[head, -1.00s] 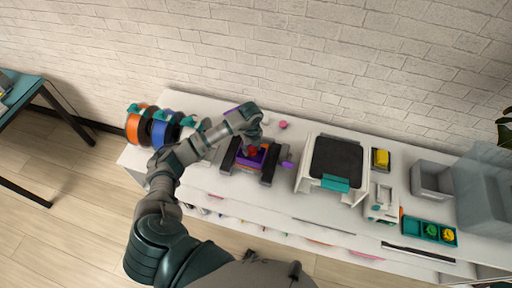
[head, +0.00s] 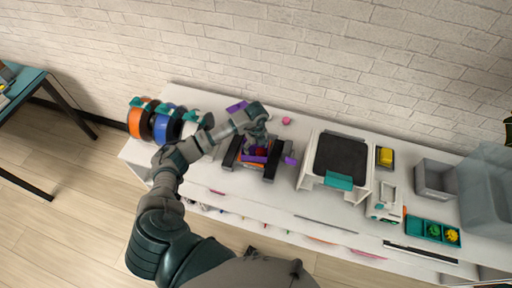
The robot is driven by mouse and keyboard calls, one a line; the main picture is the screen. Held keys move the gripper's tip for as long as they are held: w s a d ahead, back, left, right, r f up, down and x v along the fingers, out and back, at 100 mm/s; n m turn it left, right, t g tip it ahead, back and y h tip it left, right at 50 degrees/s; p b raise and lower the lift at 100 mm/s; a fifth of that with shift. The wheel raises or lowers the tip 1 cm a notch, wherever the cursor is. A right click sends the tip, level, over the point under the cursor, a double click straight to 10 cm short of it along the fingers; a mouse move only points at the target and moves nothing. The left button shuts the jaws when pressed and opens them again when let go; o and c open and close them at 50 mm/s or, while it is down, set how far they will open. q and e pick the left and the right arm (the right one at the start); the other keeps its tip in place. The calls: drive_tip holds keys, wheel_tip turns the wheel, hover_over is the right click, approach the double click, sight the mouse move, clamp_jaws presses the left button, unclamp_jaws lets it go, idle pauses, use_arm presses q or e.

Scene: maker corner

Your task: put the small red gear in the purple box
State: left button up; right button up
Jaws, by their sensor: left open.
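My left arm reaches over the white bench, and its open gripper (head: 256,143) points down at the purple box (head: 253,158). The box sits between two dark side bars, with some orange beside it. A small red shape (head: 262,152), likely the small red gear, shows at the box, right below the fingers. It is partly hidden, and I cannot tell whether it rests on the box floor or touches the fingers. My right gripper is not in view.
Orange, blue and white spools (head: 163,124) stand left of the arm. A white machine with a dark plate (head: 340,158) stands to the right. Beyond it are a grey bin (head: 435,181) and a teal tray (head: 414,228) with green and yellow gears. A pink piece (head: 286,120) lies behind.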

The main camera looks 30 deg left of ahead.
use_arm(q)
drive_tip(key=shift+d, duration=0.35)
drive_tip(key=shift+d+r, duration=0.15)
drive_tip(key=shift+d, duration=0.35)
drive_tip(key=shift+d+r, duration=0.15)
drive_tip(key=shift+d, duration=0.35)
drive_tip(key=shift+d+r, duration=0.1)
wheel_tip(320, 180, up, 7)
drive_tip(key=a, duration=0.1)
wheel_tip(320, 180, up, 5)
hover_over(262, 154)
drive_tip(key=shift+w+d, duration=0.1)
drive_tip(key=shift+d, duration=0.15)
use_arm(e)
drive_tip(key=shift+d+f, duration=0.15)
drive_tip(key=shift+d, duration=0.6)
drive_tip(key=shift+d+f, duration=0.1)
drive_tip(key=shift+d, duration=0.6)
